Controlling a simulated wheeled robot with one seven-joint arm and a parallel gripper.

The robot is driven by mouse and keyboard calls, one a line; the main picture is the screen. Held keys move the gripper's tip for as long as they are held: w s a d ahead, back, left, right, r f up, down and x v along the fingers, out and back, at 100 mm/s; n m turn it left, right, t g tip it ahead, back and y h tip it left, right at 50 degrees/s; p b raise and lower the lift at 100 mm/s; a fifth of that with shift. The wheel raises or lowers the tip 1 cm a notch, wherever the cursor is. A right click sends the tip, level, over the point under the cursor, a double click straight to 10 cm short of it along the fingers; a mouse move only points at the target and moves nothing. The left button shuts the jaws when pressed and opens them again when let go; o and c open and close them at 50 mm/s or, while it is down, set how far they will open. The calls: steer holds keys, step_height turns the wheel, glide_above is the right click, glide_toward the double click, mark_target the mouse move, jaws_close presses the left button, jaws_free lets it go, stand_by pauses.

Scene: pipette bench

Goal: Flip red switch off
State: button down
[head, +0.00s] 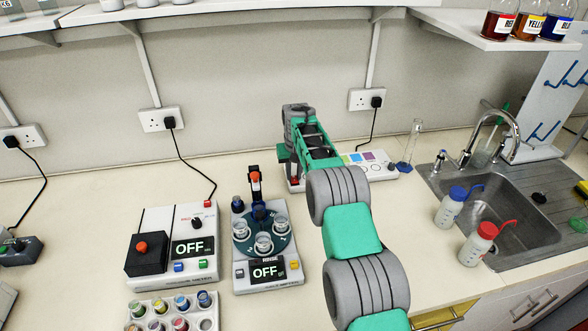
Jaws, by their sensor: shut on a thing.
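My gripper (287,163) points down at the left end of a white device (378,174) with coloured squares on top, near the back wall. It is shut on a small red part, the red switch (293,182), which shows just below the fingers at the device's left end. My arm covers much of this device, and the fingertips are small and partly hidden. Whether the switch is on or off cannot be told.
Left of my arm stand a rinse device (268,285) and a white device with a black box (147,254), both displaying OFF. A vial rack (172,313) is in front. A sink (500,215) and two wash bottles (478,243) are at right. A shelf (230,12) hangs above.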

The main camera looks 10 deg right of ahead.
mark_target(295, 180)
steer(key=shift+r, duration=0.15)
steer(key=c, duration=1.2)
jaws_free()
steer(key=shift+c, duration=0.2)
step_height(295, 180, up, 8)
steer(key=s+b, duration=0.1)
steer(key=shift+f+b, duration=0.2)
steer(key=shift+b, duration=0.2)
